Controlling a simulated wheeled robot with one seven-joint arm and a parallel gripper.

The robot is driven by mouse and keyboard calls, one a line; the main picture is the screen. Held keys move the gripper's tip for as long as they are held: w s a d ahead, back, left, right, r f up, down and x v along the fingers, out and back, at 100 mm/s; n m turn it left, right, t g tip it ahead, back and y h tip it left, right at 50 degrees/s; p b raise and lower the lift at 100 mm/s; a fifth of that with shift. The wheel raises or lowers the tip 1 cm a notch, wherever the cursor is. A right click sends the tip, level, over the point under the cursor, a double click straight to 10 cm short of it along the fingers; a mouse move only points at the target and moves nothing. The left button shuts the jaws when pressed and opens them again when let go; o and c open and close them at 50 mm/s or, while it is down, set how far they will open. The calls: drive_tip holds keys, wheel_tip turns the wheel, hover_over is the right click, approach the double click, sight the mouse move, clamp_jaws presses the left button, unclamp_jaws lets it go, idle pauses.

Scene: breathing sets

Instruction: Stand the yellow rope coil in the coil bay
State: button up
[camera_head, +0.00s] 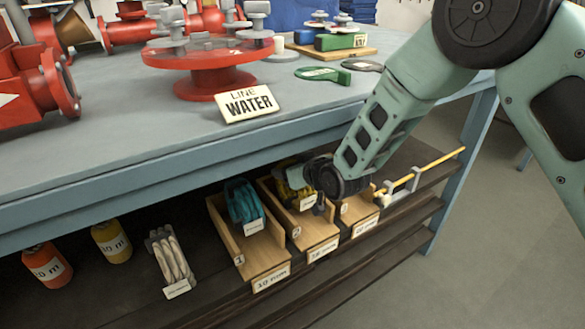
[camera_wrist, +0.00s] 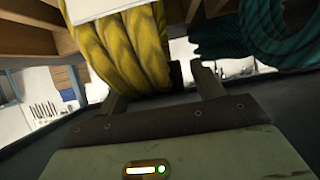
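The yellow rope coil (camera_head: 283,188) stands at the mouth of the middle wooden bay (camera_head: 318,241) on the lower shelf, partly hidden by my gripper. In the wrist view the coil (camera_wrist: 135,45) fills the space between the fingers, with a white tag on it. My gripper (camera_head: 318,197) reaches in under the tabletop from the right. In the wrist view its fingers (camera_wrist: 160,88) sit on either side of the coil's strands and appear closed on them. Whether the coil touches the bay floor is hidden.
A teal coil (camera_head: 244,202) stands in the left bay (camera_head: 262,262). The right bay (camera_head: 360,217) is partly hidden by my wrist. A white coil (camera_head: 172,258) and orange and yellow cylinders stand left. The tabletop edge (camera_head: 150,180) overhangs the shelf. A yellow rod (camera_head: 430,166) lies right.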

drive_tip(key=shift+s, duration=0.1)
drive_tip(key=p+v, duration=0.2)
drive_tip(key=v, duration=1.5)
drive_tip(key=s+d+r+g+h, duration=0.2)
drive_tip(key=s+d+g, duration=0.15)
drive_tip(key=s, duration=0.55)
drive_tip(key=s+d+r+g+h, duration=0.2)
drive_tip(key=s+g, duration=0.2)
drive_tip(key=s, duration=0.5)
drive_tip(key=s+d+r+g+h, duration=0.1)
drive_tip(key=s+d+g+h, duration=0.15)
drive_tip(key=s, duration=0.65)
wheel_tip(320, 180, up, 19)
drive_tip(key=p, duration=1.9)
drive_tip(key=shift+w+a+n+g, duration=0.2)
drive_tip(key=shift+w+n+g, duration=0.1)
drive_tip(key=shift+n, duration=0.1)
drive_tip(key=shift+f, duration=0.2)
